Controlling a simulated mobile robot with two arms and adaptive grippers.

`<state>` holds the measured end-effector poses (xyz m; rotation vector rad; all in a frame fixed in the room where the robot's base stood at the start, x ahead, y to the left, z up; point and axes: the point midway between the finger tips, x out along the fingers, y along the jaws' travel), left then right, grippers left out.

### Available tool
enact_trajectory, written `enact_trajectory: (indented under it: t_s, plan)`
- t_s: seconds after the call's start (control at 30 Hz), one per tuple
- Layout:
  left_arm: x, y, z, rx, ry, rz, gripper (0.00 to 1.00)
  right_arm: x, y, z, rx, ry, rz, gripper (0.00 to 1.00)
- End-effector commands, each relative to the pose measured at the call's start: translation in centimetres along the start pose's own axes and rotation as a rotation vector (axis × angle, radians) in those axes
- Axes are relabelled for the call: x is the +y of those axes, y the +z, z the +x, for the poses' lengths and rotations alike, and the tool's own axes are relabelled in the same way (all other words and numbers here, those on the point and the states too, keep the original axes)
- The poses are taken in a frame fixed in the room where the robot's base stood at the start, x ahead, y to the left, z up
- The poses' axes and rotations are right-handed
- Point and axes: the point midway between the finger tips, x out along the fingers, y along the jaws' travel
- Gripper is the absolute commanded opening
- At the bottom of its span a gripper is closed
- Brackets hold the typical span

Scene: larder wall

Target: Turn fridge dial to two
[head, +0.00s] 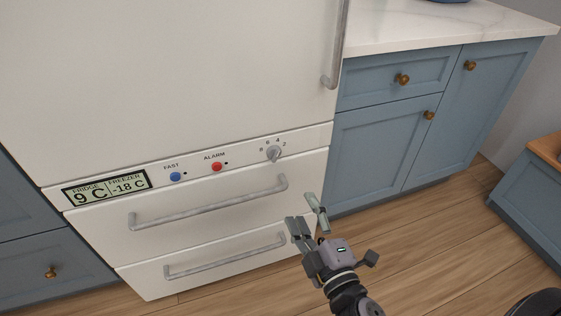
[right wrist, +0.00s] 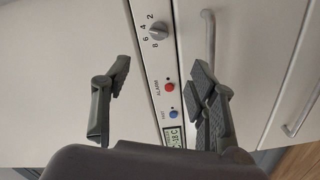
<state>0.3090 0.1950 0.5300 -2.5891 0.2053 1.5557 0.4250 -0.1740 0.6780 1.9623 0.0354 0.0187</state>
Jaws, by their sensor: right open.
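The fridge dial (head: 273,153) is a small grey knob on the white control strip, with 8, 6, 4 and 2 printed around it. It also shows in the right wrist view (right wrist: 158,32). I cannot tell which number it points to. The display (head: 106,187) reads fridge 9 C and freezer -18 C. My right gripper (head: 304,214) is open and empty, in front of the drawers, below and right of the dial in the head view. In the right wrist view the dial lies beyond its spread fingertips (right wrist: 160,72), not touched. My left gripper is not in view.
A blue FAST button (head: 175,176) and a red ALARM button (head: 216,167) sit on the same strip. Drawer handles (head: 210,203) stick out below it, and a door handle (head: 335,45) above right. Blue cabinets (head: 380,140) stand to the right; wooden floor is clear in front.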

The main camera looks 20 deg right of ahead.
Motion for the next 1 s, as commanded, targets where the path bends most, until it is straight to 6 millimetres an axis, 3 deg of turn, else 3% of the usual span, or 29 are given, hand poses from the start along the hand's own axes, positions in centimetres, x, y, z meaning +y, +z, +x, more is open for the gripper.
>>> enact_trajectory:
  t_s: [0.17, 0.4, 0.8, 1.0]
  plan:
    - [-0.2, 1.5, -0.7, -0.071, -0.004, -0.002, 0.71, 0.4, -0.2, 1.8, 0.005, 0.006, -0.003, 0.53]
    - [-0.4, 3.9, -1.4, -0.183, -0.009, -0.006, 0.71, 0.4, -0.2, 6.5, 0.004, 0.006, -0.004, 0.53]
    - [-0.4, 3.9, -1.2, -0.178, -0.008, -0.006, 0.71, 0.3, -0.1, 14.6, 0.002, 0.004, -0.001, 0.53]
    - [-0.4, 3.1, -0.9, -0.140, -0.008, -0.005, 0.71, 0.1, -0.1, 16.7, 0.002, 0.002, 0.000, 0.53]
